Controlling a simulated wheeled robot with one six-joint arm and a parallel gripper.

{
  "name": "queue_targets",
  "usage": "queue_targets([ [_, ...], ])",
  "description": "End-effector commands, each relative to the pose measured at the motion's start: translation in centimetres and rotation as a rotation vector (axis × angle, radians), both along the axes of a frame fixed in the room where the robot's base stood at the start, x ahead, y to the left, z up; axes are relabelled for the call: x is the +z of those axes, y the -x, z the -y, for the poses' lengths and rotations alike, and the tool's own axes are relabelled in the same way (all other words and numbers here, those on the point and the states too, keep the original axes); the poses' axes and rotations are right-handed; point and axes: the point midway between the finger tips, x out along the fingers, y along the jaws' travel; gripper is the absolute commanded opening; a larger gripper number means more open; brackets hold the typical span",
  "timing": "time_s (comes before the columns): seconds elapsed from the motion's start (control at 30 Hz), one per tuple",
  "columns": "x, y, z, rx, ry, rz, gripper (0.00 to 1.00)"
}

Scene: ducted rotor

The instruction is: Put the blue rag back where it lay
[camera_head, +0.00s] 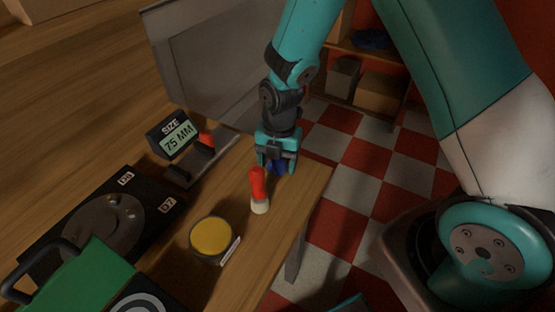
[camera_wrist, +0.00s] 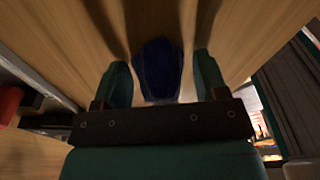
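The blue rag (camera_wrist: 158,70) is a dark blue bundle between the two fingers of my gripper (camera_wrist: 163,78) in the wrist view. A narrow gap shows on each side of it, so the fingers look open around it. In the head view my gripper (camera_head: 276,160) points down over the right edge of the wooden table (camera_head: 270,262). A bit of the blue rag (camera_head: 279,168) shows below it, mostly hidden by the fingers. I cannot tell for sure whether the rag touches the table.
A red-handled brush-like tool (camera_head: 258,190) stands close in front of my gripper. A yellow-topped round tin (camera_head: 211,237), a size display (camera_head: 174,138) and a black plate (camera_head: 100,222) lie further left. A dark blue item (camera_head: 371,39) sits on the back shelf.

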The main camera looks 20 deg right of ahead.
Motion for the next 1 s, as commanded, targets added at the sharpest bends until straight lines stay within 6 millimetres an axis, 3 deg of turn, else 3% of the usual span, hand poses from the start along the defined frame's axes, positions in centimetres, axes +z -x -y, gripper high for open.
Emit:
queue_targets([
  [0.03,0.0,0.0,0.0,0.0,0.0,0.0,0.79],
  [0.1,0.0,0.0,0.0,0.0,0.0,0.0,0.88],
  [0.47,0.9,-0.1,0.0,0.0,-0.001,0.002,0.88],
  [1.0,11.1,-1.1,0.8,-0.001,-0.001,0.003,0.88],
])
